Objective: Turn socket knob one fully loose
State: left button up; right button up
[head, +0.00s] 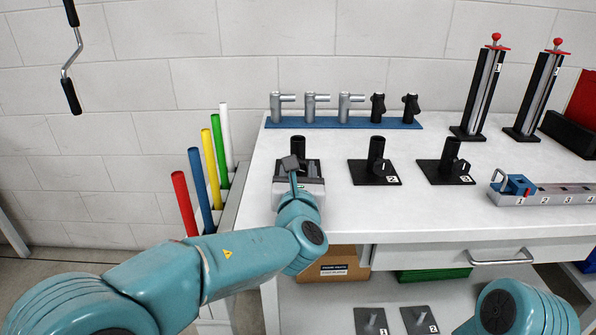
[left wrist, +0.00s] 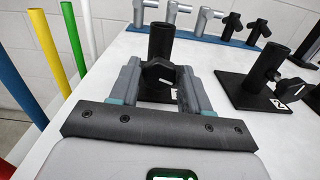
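Socket one (head: 298,145) is a black upright tube on a black base at the left of the white table. In the left wrist view its tube (left wrist: 161,38) stands straight ahead, with its black knob (left wrist: 158,73) on the near side. My left gripper (head: 298,174) is at socket one. In the left wrist view the fingers of my left gripper (left wrist: 158,82) are spread wide, one on each side of the knob. They look open; any contact is hard to see. In the head view the gripper hides most of the base. My right gripper is out of view.
Socket two (head: 376,162) and socket three (head: 446,165) stand to the right on the table (head: 400,220). A blue rack (head: 345,122) of grey and black fittings lies behind. Coloured tubes (head: 207,165) stand left of the table.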

pick_arm(q)
jog(key=c, duration=0.6)
jog(key=n+b, duration=0.1)
jog(key=b, duration=0.1)
jog(key=n+b, duration=0.2)
jog(key=b, duration=0.1)
jog(key=shift+f+n+b, duration=0.25)
jog(key=shift+n+b, duration=1.05)
jog(key=shift+b, duration=0.15)
jog(key=shift+a+r+n+b, duration=0.1)
jog(key=shift+r+n+b, duration=0.1)
jog(key=shift+n+b, duration=0.5)
jog(key=o, duration=1.1)
